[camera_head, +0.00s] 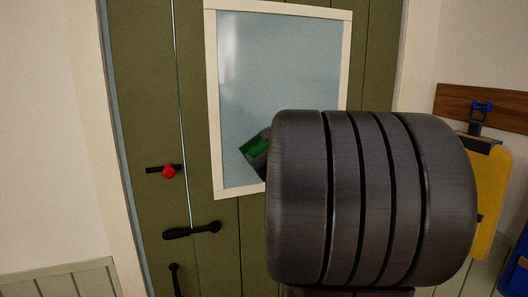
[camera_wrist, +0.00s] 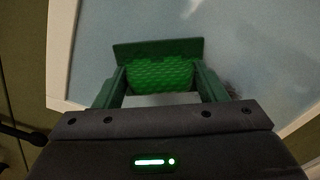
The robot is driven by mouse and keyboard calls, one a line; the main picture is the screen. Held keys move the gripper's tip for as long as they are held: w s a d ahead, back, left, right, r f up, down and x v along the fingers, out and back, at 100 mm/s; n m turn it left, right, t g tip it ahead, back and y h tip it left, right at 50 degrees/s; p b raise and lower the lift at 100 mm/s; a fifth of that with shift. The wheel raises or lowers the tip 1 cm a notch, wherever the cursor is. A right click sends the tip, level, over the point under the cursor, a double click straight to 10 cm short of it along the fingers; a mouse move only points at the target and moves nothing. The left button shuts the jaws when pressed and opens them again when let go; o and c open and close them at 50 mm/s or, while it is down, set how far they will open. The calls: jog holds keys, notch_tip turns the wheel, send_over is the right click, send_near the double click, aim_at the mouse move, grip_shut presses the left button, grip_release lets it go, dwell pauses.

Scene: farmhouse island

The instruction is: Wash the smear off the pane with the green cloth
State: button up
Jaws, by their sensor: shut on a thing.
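The pane (camera_head: 270,70) is pale blue-grey in a cream frame on the olive door. It fills most of the wrist view (camera_wrist: 260,50). The green cloth (camera_wrist: 160,75) is bright and textured, between the dark green fingers of my gripper (camera_wrist: 160,88), which is shut on it. In the head view a bit of green cloth (camera_head: 257,147) shows in front of the pane's lower part; my arm hides the rest. A dark smear (camera_wrist: 231,88) shows on the pane just right of the right finger. I cannot tell whether the cloth touches the glass.
The olive door (camera_head: 150,110) has a red knob (camera_head: 169,171) and a black handle (camera_head: 192,230) left of the pane. At the right, a yellow thing (camera_head: 490,195) hangs below a wooden rail (camera_head: 510,116) with a blue hook. A blue object (camera_head: 515,275) is at the lower right edge.

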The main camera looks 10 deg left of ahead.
jog(key=shift+w+a, duration=0.25)
jog(key=shift+w, duration=0.1)
jog(key=shift+d, duration=0.1)
jog(key=shift+w+d, duration=0.45)
jog(key=shift+d, duration=0.25)
jog(key=shift+w+d, duration=0.45)
jog(key=shift+d, duration=0.25)
jog(key=shift+w+d, duration=3.85)
jog(key=shift+d, duration=1.65)
jog(key=shift+s+a+b, duration=0.45)
jog(key=shift+s+a, duration=1.15)
jog(key=shift+a, duration=0.75)
jog(key=shift+s+a+b, duration=0.4)
jog(key=shift+s+a, duration=1.2)
jog(key=shift+a, duration=0.75)
jog(key=shift+s+a+b, duration=0.45)
jog(key=shift+s+a, duration=1.15)
jog(key=shift+a, duration=0.75)
jog(key=shift+s+d, duration=0.45)
jog(key=shift+v, duration=2.4)
